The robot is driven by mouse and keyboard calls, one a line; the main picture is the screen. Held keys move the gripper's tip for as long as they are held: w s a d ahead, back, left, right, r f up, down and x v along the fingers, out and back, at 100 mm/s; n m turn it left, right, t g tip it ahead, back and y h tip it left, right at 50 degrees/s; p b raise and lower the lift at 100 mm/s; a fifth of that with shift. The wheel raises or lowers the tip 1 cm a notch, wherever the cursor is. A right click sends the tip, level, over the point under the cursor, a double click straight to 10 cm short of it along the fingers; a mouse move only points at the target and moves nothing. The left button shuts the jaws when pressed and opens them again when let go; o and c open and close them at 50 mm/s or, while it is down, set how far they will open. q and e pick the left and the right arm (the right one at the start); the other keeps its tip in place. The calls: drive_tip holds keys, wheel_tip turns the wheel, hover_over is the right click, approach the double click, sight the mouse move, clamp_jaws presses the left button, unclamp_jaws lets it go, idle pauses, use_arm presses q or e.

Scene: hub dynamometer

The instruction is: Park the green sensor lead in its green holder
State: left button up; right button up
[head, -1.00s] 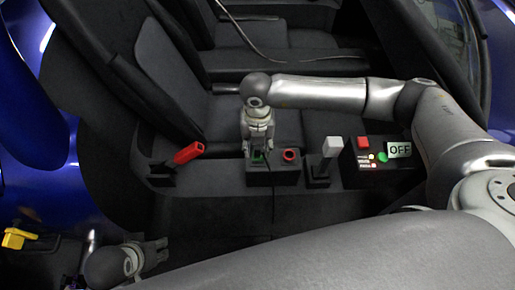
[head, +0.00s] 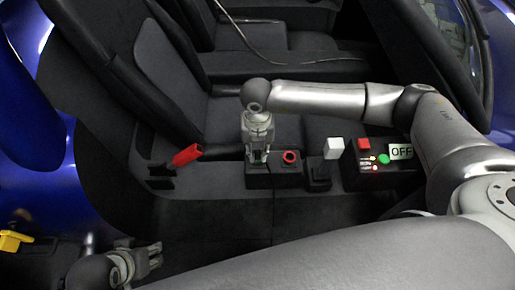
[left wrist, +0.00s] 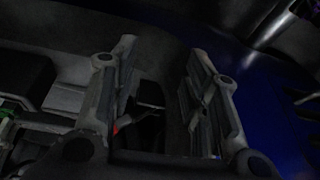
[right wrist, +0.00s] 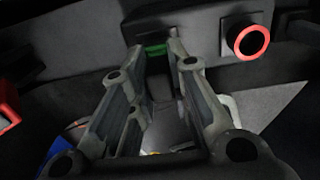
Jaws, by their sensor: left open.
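My right gripper (head: 257,157) points down at the left end of a black box in the head view. A small green part (head: 260,157) shows between its fingers there. In the right wrist view the green part (right wrist: 156,49) lies in the gap between the two fingertips. I cannot tell whether it is the green lead or its green holder, or whether the fingers press on it. The lead's body and cable cannot be made out clearly. My left gripper (head: 153,252) is open and empty at the lower left; its spread fingers also show in the left wrist view (left wrist: 163,55).
A red round part (head: 290,157) sits on the right half of the black box (head: 287,178). To its right stand a white-topped lever (head: 333,148) and a panel with an OFF sign (head: 400,151). A red-handled lever (head: 187,154) is left; a yellow part (head: 12,241) is lower left.

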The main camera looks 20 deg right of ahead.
drive_tip(key=shift+r, duration=0.1)
clamp_jaws()
drive_tip(key=shift+r, duration=0.1)
use_arm(q)
drive_tip(key=shift+w+f, duration=0.1)
drive_tip(key=shift+f, duration=0.35)
use_arm(e)
drive_tip(key=shift+r, duration=0.1)
use_arm(q)
drive_tip(key=shift+w+d+f+p, duration=0.1)
drive_tip(key=shift+w+f+p, duration=0.35)
drive_tip(key=shift+f, duration=0.1)
use_arm(e)
drive_tip(key=shift+r, duration=0.3)
use_arm(q)
drive_tip(key=shift+f, duration=0.2)
use_arm(e)
drive_tip(key=shift+r, duration=0.15)
